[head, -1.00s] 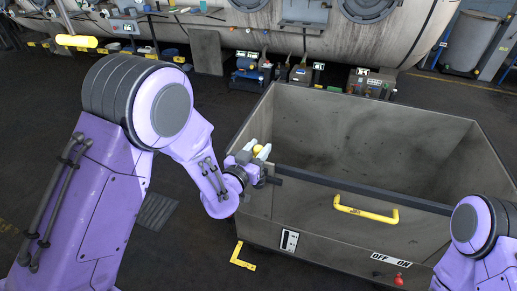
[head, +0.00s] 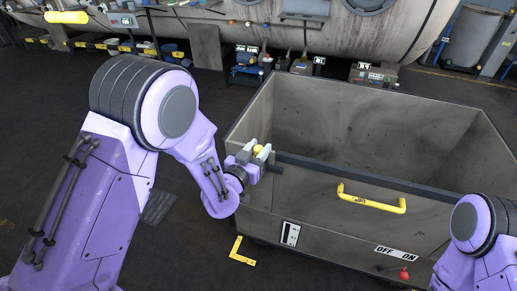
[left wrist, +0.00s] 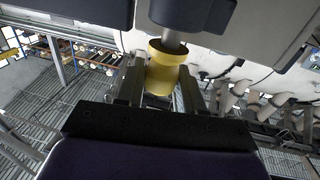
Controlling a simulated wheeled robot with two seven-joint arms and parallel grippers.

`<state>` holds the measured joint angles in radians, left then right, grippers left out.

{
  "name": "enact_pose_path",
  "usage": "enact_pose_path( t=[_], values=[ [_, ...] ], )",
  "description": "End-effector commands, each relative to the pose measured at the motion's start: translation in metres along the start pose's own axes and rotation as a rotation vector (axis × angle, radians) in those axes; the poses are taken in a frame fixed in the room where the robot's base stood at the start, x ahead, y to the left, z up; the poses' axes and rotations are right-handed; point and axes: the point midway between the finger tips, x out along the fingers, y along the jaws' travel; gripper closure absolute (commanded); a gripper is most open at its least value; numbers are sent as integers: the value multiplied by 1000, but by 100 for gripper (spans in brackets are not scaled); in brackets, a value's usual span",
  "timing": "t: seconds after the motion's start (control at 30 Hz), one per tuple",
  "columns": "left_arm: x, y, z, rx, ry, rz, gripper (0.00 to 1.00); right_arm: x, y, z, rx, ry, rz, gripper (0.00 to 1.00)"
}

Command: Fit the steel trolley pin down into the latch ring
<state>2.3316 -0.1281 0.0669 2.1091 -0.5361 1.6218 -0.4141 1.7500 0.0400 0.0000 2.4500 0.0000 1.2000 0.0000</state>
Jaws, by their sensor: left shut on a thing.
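The trolley pin shows as a yellow grip (left wrist: 161,78) with a bare steel rod (left wrist: 174,38) in the left wrist view. In the head view only a small yellow part of it shows between the fingers. My left gripper (head: 257,152) is shut on the yellow grip, with one finger on each side. It is at the front left corner of the large grey trolley (head: 345,215), close to the dark bar along its front edge. I cannot make out the latch ring. Dark parts hide the rod's far end in the left wrist view. My right gripper is out of view.
The trolley's front carries a yellow handle (head: 371,198) and a red knob (head: 404,274). A yellow corner mark (head: 240,251) lies on the dark floor. A long steel vessel (head: 245,18) and small machines stand behind. The floor left of the trolley is mostly clear.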

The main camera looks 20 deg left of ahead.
Motion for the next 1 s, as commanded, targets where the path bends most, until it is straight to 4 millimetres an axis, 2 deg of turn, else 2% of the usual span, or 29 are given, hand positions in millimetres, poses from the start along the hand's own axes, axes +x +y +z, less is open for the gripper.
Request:
enact_pose_path(
  t=[0.23,0.27,0.3,0.33,0.67,0.77,1.0],
  values=[
    [0,0,0,0,1,0,94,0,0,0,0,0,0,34],
    [0,0,0,0,1,0,53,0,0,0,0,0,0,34],
    [0,0,0,0,1,0,40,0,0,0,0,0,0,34],
    [0,0,0,0,1,0,33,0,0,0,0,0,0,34],
    [-4,0,1,1,-1,0,33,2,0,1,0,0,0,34],
    [-20,0,3,2,-2,1,33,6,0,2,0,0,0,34],
    [-78,0,3,2,-2,0,33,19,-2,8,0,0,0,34]
  ],
)
